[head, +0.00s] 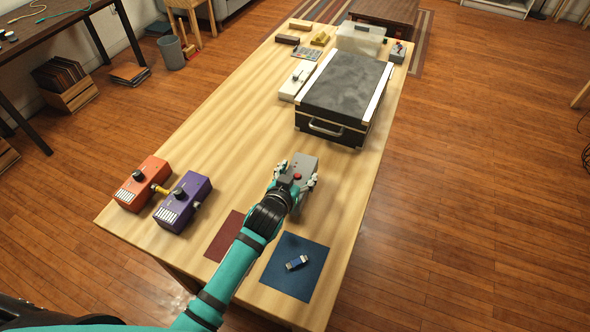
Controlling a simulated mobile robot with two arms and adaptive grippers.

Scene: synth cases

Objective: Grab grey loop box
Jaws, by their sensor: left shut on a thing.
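The grey loop box (303,163) lies on the wooden table, with a red button on its top. My left gripper (297,179) is shut on it, with a finger on each side of the box. The wrist and fingers hide the near part of the box. I cannot tell whether the box is lifted or still touches the table. My right gripper is not in view.
Orange (143,184) and purple (183,201) boxes stand at the left, joined by a yellow connector. A dark red mat (226,235) and a blue mat (281,282) with a small blue-and-white item (297,263) lie in front. A black case (345,91) stands behind.

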